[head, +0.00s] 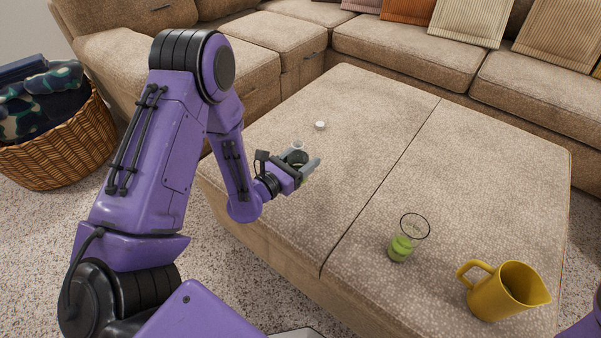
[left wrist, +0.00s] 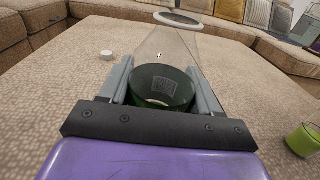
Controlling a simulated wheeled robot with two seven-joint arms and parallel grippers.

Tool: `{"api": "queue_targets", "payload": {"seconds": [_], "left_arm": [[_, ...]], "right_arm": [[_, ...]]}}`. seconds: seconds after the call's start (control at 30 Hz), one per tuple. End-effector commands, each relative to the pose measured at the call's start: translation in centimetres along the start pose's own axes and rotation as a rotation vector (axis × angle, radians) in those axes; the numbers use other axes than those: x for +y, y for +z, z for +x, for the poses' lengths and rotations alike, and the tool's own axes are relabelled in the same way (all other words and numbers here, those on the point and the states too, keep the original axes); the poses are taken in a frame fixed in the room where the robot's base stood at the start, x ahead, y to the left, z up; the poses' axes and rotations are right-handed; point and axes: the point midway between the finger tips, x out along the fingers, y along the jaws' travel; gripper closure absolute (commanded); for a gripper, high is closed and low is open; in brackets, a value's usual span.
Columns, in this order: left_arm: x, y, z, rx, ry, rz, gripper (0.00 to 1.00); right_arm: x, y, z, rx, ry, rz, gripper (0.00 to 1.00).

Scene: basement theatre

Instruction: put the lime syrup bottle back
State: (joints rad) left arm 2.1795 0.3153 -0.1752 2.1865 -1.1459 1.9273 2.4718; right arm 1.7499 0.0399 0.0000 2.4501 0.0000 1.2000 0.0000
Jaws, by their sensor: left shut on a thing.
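My left gripper (head: 302,172) is shut on the lime syrup bottle (head: 298,147), over the left part of the ottoman. In the left wrist view, the bottle (left wrist: 162,88) stands between the two fingers, roughly upright. Its upper part is clear, with a pale rim at the top, and its lower part is dark green with a small label patch. Fingers and gripper body hide much of it in the head view, and I cannot tell whether its base touches the ottoman. A small white cap (head: 320,125) lies on the ottoman beyond the gripper. My right gripper is out of view.
The beige ottoman (head: 370,150) has wide bare areas. A glass with green liquid (head: 400,248) and a yellow pitcher (head: 502,292) stand at its near right. A wicker basket (head: 60,150) is at the left. A sofa (head: 400,55) with cushions runs behind.

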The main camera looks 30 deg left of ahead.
Motion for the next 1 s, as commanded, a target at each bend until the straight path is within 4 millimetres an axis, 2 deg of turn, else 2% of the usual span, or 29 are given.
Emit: {"api": "queue_targets", "payload": {"seconds": [0.03,0.23,0.37,0.73,0.77,0.83,1.0], "left_arm": [[0.4,-0.9,0.3,-0.001,-0.001,0.002,0.76],[1.4,-2.5,1.2,0.000,-0.002,0.002,0.76],[1.4,-5.1,1.2,0.001,-0.002,0.000,0.76],[1.4,-5.5,1.1,-0.001,0.000,0.000,0.76],[1.4,-5.5,1.1,-0.001,0.000,0.000,0.34],[1.4,-5.4,1.1,-0.001,-0.001,0.001,0.12],[1.4,-5.4,1.1,-0.001,-0.001,0.000,0.12]], "right_arm": [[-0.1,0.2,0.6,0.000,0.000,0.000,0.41],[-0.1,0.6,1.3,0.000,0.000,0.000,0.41],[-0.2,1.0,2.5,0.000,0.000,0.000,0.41],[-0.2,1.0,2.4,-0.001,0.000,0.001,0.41],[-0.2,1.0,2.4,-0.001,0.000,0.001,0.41],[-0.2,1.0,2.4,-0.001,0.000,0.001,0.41],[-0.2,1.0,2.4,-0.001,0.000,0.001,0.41]]}}
